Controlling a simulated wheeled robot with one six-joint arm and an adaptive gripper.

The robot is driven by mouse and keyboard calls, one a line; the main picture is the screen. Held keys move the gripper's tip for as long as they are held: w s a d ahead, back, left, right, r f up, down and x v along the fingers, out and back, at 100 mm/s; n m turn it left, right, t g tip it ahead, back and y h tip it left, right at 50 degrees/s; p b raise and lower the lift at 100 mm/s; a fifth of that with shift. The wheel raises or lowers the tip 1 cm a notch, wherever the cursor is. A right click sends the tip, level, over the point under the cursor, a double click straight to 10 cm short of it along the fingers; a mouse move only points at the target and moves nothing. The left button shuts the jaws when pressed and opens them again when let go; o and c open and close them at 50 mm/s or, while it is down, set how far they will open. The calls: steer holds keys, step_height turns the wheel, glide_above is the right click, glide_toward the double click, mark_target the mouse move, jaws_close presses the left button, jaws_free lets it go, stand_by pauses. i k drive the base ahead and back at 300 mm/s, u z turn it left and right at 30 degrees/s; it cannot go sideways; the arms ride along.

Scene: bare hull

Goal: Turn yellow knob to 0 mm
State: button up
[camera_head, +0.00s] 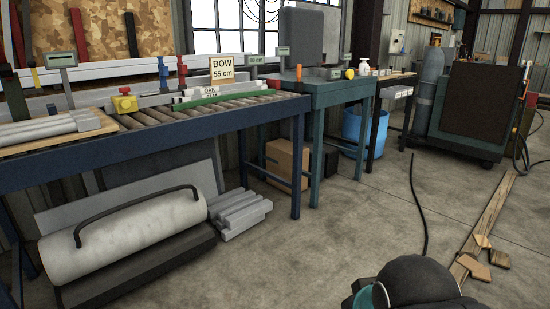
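Two yellow things could be the knob. One is a yellow block with a knob-like top (125,101), on the rail at the left end of the roller conveyor. I cannot tell which one the task means, and no reading in mm is legible. A dark rounded part of my own arm with a teal ring shows at the bottom right. My gripper's fingers are not in view, and nothing of mine is near either yellow thing.
The roller conveyor (165,115) carries bars and a "BOW 55 cm" sign (222,71). The teal bench (335,92) adjoins it. A large roll (125,235) and grey bars (240,212) lie below. Concrete floor (345,230) is mostly clear; a black cable (415,205) and planks (487,225) lie right.

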mark_target(349, 74)
steer(key=z, duration=0.3)
steer(key=i, duration=2.4)
steer(key=z, duration=0.55)
steer(key=i, duration=1.65)
steer(key=z, duration=0.2)
